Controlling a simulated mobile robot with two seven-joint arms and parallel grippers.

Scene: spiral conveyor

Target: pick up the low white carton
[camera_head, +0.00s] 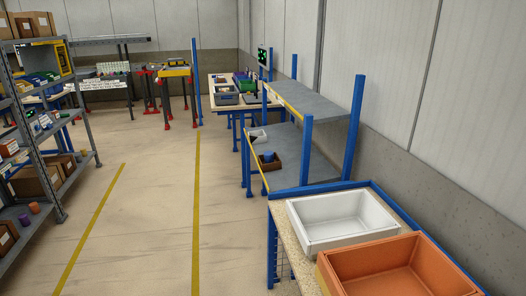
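No closed low white carton can be made out clearly. An open, shallow white box (343,237) with sloping walls sits on the table at the lower right, and it looks empty. A small whitish box (257,134) is on the blue-framed shelf further back, too small to tell what it is. Neither of my grippers shows in the head view.
An orange open bin (395,268) stands close in front of the white box on the same table (303,259). A loaded shelving rack (55,165) is at the left. The floor (150,205) between, with yellow lines, is clear. Workbenches stand at the back.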

